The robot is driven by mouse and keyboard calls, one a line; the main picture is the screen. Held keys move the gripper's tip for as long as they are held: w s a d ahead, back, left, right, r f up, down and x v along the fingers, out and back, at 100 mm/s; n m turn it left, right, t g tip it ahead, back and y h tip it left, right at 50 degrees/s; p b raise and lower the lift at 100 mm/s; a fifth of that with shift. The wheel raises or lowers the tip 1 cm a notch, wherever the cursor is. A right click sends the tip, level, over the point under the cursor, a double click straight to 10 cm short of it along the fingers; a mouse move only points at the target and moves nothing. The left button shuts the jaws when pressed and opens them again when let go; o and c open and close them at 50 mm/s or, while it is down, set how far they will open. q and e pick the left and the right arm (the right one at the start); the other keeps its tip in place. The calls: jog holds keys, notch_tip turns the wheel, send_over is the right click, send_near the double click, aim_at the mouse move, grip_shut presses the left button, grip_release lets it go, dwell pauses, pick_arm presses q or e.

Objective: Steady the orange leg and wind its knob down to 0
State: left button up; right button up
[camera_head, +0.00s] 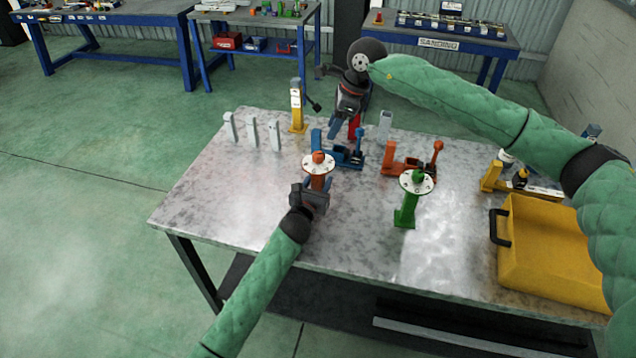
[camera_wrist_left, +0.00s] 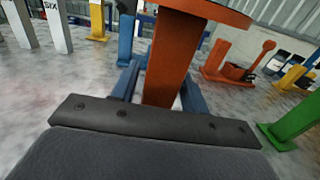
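The orange leg (camera_head: 317,183) stands upright near the table's front left, with a white round dial (camera_head: 313,168) and an orange knob (camera_head: 318,156) on top. My left gripper (camera_head: 316,190) is at the leg below the dial. In the left wrist view its blue fingers (camera_wrist_left: 160,90) lie on both sides of the orange leg (camera_wrist_left: 172,60), close against it. My right gripper (camera_head: 340,128) points down behind the orange leg, away from the knob. Its finger gap is unclear. The dial reading is too small to read.
A green leg (camera_head: 407,207) with its own dial stands right of the orange one. Pale posts (camera_head: 252,131) stand at left, a yellow bin (camera_head: 550,250) at right. The table's front left is clear.

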pick_arm(q)
grip_shut()
pick_arm(e)
jog(key=shift+o, duration=0.4)
jog(key=o, duration=0.3)
jog(key=shift+r, duration=0.1)
notch_tip(320, 180, up, 2)
jog(key=m+h, duration=0.4)
jog(key=m, duration=1.8)
send_over(318, 153)
notch_tip(318, 153, down, 12)
jog(key=shift+s+r+m, duration=0.1)
jog(key=shift+r+m, duration=0.1)
jog(key=shift+m, duration=0.9)
